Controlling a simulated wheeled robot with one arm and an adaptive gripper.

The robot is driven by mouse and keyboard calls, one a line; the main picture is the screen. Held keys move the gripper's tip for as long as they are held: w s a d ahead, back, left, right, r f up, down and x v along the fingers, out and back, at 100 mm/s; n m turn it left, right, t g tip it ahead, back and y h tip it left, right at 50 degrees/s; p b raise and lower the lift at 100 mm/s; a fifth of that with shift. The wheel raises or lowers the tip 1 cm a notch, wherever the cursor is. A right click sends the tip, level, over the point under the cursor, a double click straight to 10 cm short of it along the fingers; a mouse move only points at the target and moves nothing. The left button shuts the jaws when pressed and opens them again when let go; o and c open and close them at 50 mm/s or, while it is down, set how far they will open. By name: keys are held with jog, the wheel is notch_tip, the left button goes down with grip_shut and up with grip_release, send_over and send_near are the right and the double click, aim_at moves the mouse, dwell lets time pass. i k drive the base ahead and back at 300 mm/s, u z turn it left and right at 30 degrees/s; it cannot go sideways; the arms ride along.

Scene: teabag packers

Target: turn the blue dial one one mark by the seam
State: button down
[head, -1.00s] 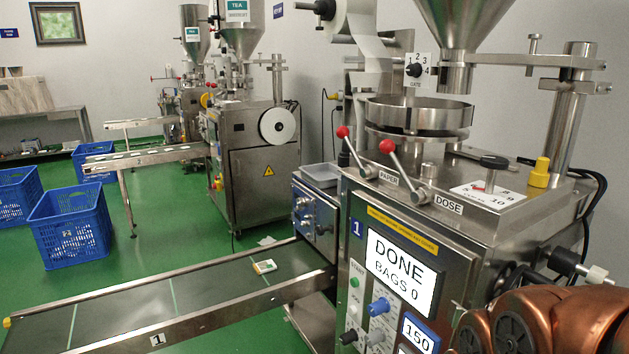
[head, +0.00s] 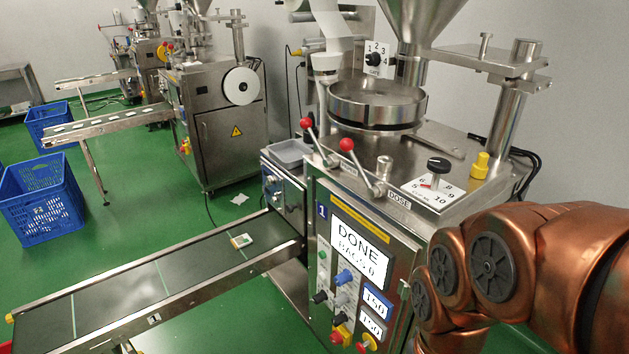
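The side box (head: 284,196) left of the panel carries small knobs (head: 273,190), whose colour and marks I cannot make out. No seam label is readable. My copper arm comes in from the right, in front of the machine's right side. My gripper is not in the picture.
Below the blue dial are dark knobs, two small displays reading 150 (head: 376,302) and a red button on yellow (head: 367,343). Red-tipped levers (head: 346,145) stand on top. Blue crates (head: 42,200) stand on the green floor.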

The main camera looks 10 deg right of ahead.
aim_at(345, 276)
jog(key=u, duration=0.9)
jog(key=k, duration=0.2)
jog(key=u, duration=1.1)
jog(key=i, duration=0.5)
